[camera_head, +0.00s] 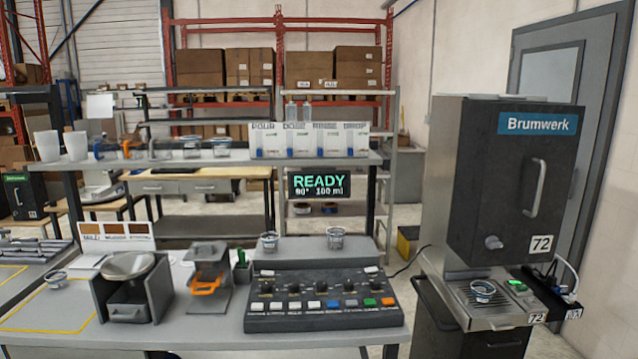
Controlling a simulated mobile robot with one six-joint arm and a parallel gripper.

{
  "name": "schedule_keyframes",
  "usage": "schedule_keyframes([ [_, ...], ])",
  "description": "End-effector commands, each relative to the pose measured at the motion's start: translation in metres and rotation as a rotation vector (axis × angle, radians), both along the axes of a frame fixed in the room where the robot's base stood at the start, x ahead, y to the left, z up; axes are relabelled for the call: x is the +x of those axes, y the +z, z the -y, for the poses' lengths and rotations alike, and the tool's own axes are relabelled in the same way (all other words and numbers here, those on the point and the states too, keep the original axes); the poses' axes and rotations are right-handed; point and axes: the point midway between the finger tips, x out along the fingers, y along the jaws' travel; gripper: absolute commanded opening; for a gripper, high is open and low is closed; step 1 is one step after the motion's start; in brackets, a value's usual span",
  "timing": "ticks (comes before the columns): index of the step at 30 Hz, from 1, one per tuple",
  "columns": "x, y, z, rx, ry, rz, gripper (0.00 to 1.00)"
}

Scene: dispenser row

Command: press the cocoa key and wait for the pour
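A dark control panel (322,322) with a row of coloured keys (332,304) and knobs above them lies on the grey table. The keys include white, blue, green and orange ones. Their labels are too small to read, so I cannot tell which is cocoa. A hanging display (319,185) reads READY, 90°, 100 ml. The Brumwerk machine (515,190) stands at the right. A small cup (483,291) stands on its drip tray (505,303), beside a green-lit pad (518,287). No pour shows. My gripper is not in view.
Two small cups (335,237) stand behind the panel. A device with an orange handle (207,286), a small cactus (242,268) and a grey scale-like unit (129,275) stand left of it. A shelf (240,158) spans behind. A gap separates table and machine.

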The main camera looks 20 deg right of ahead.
Motion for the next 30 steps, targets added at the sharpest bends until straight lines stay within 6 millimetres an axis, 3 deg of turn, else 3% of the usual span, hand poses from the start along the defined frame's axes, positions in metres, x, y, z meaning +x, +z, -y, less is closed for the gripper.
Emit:
schedule_keyframes([
  [1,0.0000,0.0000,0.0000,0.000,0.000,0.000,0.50],
  [10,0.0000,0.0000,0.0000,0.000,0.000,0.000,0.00],
  [30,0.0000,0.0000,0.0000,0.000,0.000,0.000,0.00],
])
